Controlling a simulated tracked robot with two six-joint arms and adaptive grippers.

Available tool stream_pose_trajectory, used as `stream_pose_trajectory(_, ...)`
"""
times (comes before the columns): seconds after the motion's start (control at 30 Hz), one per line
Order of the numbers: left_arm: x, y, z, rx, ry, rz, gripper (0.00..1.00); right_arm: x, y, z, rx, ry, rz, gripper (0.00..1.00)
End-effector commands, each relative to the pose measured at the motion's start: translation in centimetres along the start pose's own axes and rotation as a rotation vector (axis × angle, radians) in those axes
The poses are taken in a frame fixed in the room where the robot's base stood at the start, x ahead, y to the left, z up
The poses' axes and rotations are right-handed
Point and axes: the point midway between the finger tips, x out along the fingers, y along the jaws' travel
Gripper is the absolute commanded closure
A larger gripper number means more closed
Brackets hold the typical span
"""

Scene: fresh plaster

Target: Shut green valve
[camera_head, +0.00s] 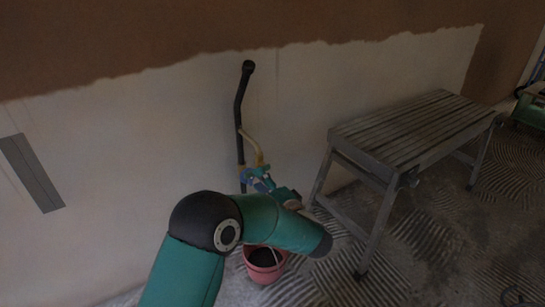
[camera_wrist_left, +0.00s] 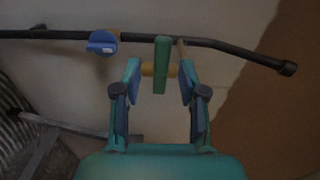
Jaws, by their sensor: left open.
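The green valve's handle (camera_wrist_left: 161,65) stands upright in the left wrist view, crosswise to the black pipe. It lies between the two fingers of my left gripper (camera_wrist_left: 160,80), which is open with a gap visible on both sides of the handle. A yellow brass-coloured part (camera_wrist_left: 148,69) shows behind it. In the head view my left gripper (camera_head: 258,178) is at the pipe, low on the wall. My arm and gripper hide much of the valve there. My right gripper is not in view.
A blue valve handle (camera_wrist_left: 102,42) sits on the black pipe (camera_wrist_left: 225,46) close by. The pipe (camera_head: 240,105) rises along the wall with a yellow branch (camera_head: 252,143). A reddish bucket (camera_head: 280,270) stands below. A grey slatted bench (camera_head: 415,125) stands right.

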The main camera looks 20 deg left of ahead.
Motion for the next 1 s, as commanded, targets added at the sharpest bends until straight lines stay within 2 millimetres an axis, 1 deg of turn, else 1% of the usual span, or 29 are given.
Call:
stream_pose_trajectory(0.1,-1.6,-0.1,-0.1,0.000,0.003,-0.001,0.58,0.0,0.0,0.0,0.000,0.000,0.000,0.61)
stream_pose_trajectory(0.7,-8.6,-0.1,0.0,0.000,0.002,-0.001,0.58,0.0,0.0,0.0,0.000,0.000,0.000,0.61)
stream_pose_trajectory(0.83,-9.4,-0.1,0.0,-0.001,0.001,-0.002,0.58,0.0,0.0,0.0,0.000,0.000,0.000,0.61)
stream_pose_trajectory(1.0,-9.5,-0.1,0.0,-0.001,-0.001,-0.002,0.58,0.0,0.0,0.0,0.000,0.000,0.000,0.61)
